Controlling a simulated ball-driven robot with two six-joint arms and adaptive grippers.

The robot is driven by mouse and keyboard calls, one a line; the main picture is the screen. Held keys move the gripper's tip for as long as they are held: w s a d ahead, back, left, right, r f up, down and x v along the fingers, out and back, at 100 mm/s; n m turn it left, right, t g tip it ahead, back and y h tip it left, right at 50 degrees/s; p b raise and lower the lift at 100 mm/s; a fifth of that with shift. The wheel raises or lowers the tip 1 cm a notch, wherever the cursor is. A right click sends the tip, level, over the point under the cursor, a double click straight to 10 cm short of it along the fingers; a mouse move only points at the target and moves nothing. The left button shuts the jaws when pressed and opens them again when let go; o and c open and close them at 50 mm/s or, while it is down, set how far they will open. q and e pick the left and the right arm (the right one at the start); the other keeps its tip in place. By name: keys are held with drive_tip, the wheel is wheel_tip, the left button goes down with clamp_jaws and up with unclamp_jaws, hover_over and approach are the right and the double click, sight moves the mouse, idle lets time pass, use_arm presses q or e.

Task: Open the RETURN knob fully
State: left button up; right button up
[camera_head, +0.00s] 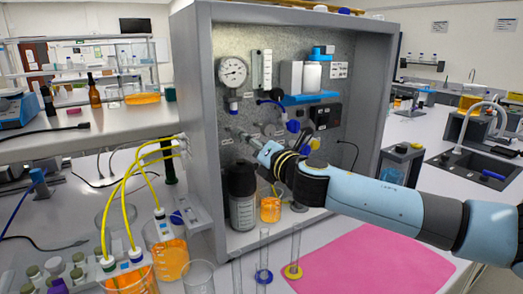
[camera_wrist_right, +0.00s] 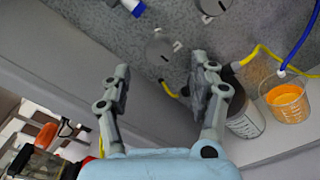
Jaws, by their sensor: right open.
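In the right wrist view, a round grey knob (camera_wrist_right: 159,46) with small white marks sits on the speckled back panel, just beyond and between my fingertips. A second grey knob (camera_wrist_right: 212,6) is partly cut off at the top edge. I cannot read a RETURN label on either. My right gripper (camera_wrist_right: 160,78) is open, its two fingers apart with nothing between them. In the head view, my right gripper (camera_head: 245,136) reaches into the grey cabinet (camera_head: 205,120) from the right, close to the panel's lower left, and hides part of the knobs there. My left gripper is not in view.
A pressure gauge (camera_head: 233,72) and blue-handled valve (camera_head: 293,126) are mounted on the panel. A dark bottle (camera_head: 242,195) and an orange beaker (camera_head: 270,209) stand below my arm. Glass cylinders (camera_head: 295,249) stand in front, beside a pink mat (camera_head: 370,262).

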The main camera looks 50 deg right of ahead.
drive_tip(key=v, duration=0.5)
drive_tip(key=shift+a+f, duration=0.1)
idle(0.5)
